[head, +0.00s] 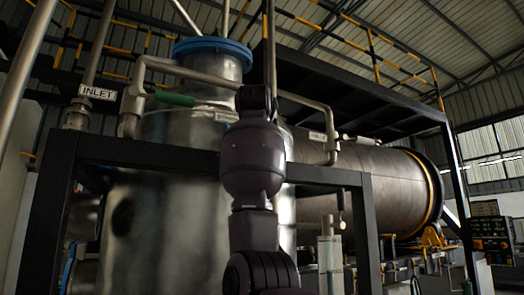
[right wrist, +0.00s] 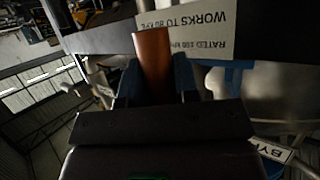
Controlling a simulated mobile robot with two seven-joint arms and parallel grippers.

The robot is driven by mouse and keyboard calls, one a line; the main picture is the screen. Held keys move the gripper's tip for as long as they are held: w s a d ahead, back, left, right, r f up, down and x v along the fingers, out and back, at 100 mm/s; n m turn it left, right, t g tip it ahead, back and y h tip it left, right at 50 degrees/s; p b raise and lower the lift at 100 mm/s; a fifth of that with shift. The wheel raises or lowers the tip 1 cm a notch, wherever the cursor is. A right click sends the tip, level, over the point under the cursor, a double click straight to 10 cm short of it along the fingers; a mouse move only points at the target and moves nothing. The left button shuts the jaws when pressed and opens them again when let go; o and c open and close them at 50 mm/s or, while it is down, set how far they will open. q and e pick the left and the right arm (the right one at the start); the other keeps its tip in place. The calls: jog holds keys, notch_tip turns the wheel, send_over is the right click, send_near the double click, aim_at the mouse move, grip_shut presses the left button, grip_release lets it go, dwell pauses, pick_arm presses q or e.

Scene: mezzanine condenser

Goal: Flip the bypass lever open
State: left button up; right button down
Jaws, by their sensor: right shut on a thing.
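In the right wrist view my right gripper (right wrist: 153,75) is shut on an orange-brown handle (right wrist: 152,52), with a dark blue finger on each side of it. The handle looks like the bypass lever. A white label reading "BYP" (right wrist: 272,151), partly cut off, is at the lower right. The lever's pivot and pipe are hidden, so I cannot tell how far it is turned. In the head view a dark arm of mine covers the centre, and neither gripper can be made out.
A steel vessel (head: 165,180) with a blue flange (head: 212,46) stands behind a dark frame (head: 140,150). A green handle (head: 175,99) lies along the pipework by the "INLET" label (head: 97,92). A large horizontal drum (head: 375,185) extends right. A rating plate (right wrist: 222,30) is beside the held handle.

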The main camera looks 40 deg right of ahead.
jog(key=c, duration=0.9)
grip_release()
jog(key=shift+o, duration=0.2)
jog(key=b+v, duration=0.2)
jog(key=v, duration=0.9)
jog(key=shift+w, duration=0.1)
